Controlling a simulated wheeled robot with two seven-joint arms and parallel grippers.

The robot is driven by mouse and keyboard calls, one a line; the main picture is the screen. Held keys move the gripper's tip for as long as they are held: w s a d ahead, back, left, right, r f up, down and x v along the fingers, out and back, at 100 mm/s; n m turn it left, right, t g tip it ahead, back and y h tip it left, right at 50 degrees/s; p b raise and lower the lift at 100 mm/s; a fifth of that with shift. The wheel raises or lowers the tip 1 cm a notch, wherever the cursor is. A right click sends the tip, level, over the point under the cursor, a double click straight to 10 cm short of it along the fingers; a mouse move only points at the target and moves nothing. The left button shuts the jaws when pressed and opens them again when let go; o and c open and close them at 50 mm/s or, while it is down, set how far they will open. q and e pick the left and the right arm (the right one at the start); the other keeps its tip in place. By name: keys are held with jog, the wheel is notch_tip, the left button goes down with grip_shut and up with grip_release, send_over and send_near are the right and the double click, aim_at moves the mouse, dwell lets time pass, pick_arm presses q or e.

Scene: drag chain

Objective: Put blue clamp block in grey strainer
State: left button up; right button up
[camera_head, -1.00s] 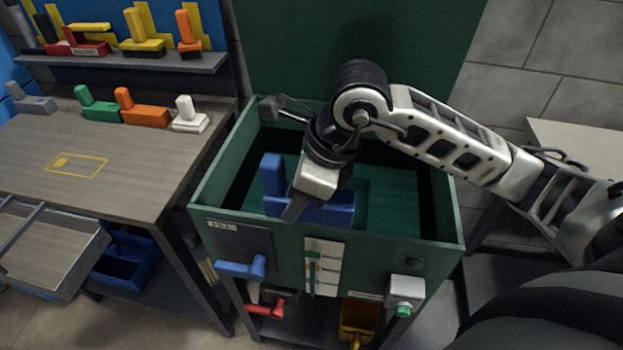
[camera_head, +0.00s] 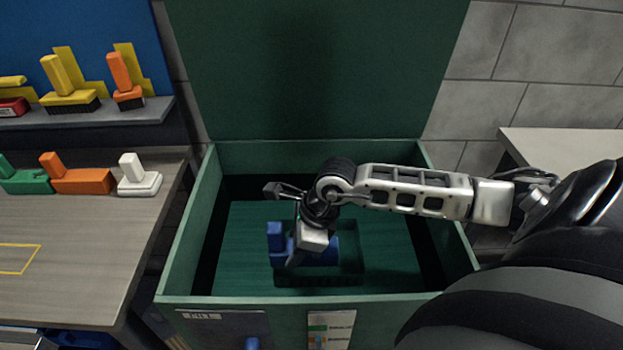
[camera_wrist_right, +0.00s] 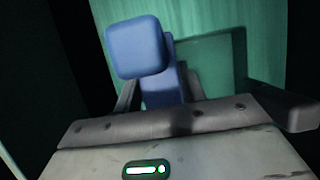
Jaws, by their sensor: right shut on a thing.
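The blue clamp block (camera_head: 276,240) is inside the open green box (camera_head: 186,243), over a darker rectangular recess (camera_head: 352,266) in its green floor. My right gripper (camera_head: 296,262) reaches down into the box and is shut on the block, partly covering it. In the right wrist view the block (camera_wrist_right: 138,47) has a squarish end toward the camera, with a longer part behind it. Whether the block touches the floor or hangs above it, I cannot tell. I cannot make out a grey strainer in either view. My left gripper is not in view.
The box's tall green lid (camera_head: 310,70) stands up behind it. A wooden bench (camera_head: 75,240) at left holds green, orange and white blocks (camera_head: 138,178). A shelf (camera_head: 130,110) above holds yellow and orange ones. A pale table (camera_head: 560,150) stands at right.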

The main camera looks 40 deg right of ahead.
jog(key=d+f+b, duration=0.2)
jog(key=f, duration=0.1)
jog(key=d+f, duration=0.1)
jog(key=shift+w+d+f+b, duration=0.2)
jog(key=shift+d+f+b, duration=0.05)
jog(key=shift+f+b, duration=0.15)
jog(key=shift+d+f, duration=0.15)
jog(key=shift+d, duration=0.1)
jog(key=f+b, duration=0.3)
jog(key=shift+d+f, duration=0.25)
jog(key=shift+d, duration=0.1)
jog(key=shift+w+f, duration=0.1)
jog(key=shift+f, duration=0.15)
jog(key=shift+r, duration=0.15)
jog(key=shift+f, duration=0.2)
jog(key=o, duration=0.9)
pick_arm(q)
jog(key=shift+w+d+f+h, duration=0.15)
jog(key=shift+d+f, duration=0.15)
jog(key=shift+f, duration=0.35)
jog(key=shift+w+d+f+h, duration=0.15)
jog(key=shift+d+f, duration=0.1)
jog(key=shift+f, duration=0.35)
pick_arm(e)
jog(key=shift+r, duration=0.1)
